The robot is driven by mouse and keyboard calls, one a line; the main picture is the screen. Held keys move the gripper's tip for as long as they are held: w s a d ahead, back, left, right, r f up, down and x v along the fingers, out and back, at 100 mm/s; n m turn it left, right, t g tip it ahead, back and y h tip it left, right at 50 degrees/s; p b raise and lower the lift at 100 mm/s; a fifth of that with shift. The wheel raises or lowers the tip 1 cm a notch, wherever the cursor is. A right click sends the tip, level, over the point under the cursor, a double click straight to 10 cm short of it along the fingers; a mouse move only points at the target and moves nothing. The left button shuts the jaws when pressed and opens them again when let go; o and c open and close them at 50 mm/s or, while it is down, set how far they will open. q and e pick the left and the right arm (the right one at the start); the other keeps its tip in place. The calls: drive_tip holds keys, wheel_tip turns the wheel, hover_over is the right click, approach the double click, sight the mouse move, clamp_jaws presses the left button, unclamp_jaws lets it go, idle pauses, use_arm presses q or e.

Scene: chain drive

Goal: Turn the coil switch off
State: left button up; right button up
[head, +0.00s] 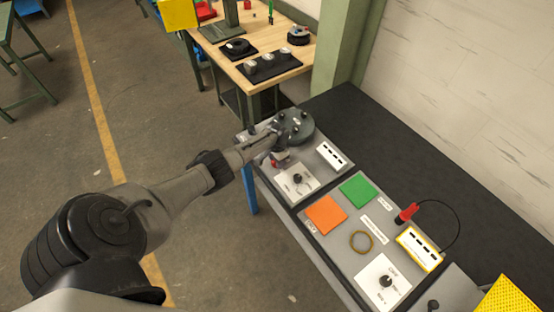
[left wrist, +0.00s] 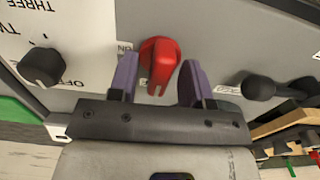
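A red switch knob (left wrist: 158,62) sticks out of a grey panel in the left wrist view, with a small label that looks like ON beside it. A second label beyond the right finger is partly hidden. My left gripper (left wrist: 160,75) is open, with its purple fingers on either side of the red knob; I see gaps on both sides. In the head view the red knob (head: 279,159) sits at the front of the far grey panel, just under my left gripper (head: 272,143). My right gripper is not in view.
A black rotary knob (left wrist: 40,65) with OFF and THREE markings is left of the red knob. A black ball-ended lever (left wrist: 258,87) is at right. A round dark fixture (head: 295,125), green pad (head: 358,190) and orange pad (head: 325,214) share the bench.

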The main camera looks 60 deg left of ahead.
use_arm(q)
drive_tip(key=shift+r, duration=0.45)
wheel_tip(320, 180, up, 13)
drive_tip(key=p, duration=0.2)
idle(0.7)
